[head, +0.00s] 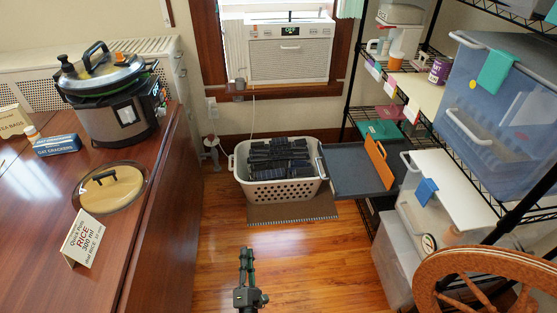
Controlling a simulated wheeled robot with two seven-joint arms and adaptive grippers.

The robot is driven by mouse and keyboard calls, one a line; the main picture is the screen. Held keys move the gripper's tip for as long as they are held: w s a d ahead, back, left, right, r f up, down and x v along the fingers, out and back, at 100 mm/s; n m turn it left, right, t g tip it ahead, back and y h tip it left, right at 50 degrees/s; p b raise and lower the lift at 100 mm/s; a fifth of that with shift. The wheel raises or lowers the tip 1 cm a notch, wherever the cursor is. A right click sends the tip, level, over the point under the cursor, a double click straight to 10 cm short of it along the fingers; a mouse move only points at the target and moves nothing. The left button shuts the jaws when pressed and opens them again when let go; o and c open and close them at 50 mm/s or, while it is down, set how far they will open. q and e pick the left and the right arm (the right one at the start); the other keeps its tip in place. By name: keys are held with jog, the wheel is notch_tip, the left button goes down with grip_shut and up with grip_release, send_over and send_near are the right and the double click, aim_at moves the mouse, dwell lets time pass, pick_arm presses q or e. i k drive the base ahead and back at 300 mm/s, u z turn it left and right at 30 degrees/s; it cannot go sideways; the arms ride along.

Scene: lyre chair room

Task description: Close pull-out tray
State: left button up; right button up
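The pull-out tray (345,174) is a dark grey, shallow tray. It sticks out to the left from the wire shelving at the right, with its left edge beside the white laundry basket. An orange panel (379,163) stands slanted at its right part. My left gripper (247,252) is low at the bottom middle, over the wooden floor, nearer than the tray, to its left and apart from it. Its dark fingers look close together, but their gap is not clear. It holds nothing that I can see. My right gripper is not in view.
The laundry basket (282,189) with dark contents stands on a brown mat (290,212). A wooden wheel (480,270) blocks the lower right. Clear bins (392,265) stand below the shelving. A wooden table (110,245) fills the left. The floor between is free.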

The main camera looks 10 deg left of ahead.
aim_at(350, 172)
jog(key=u, duration=0.05)
jog(key=i, duration=1.25)
jog(key=z, duration=0.65)
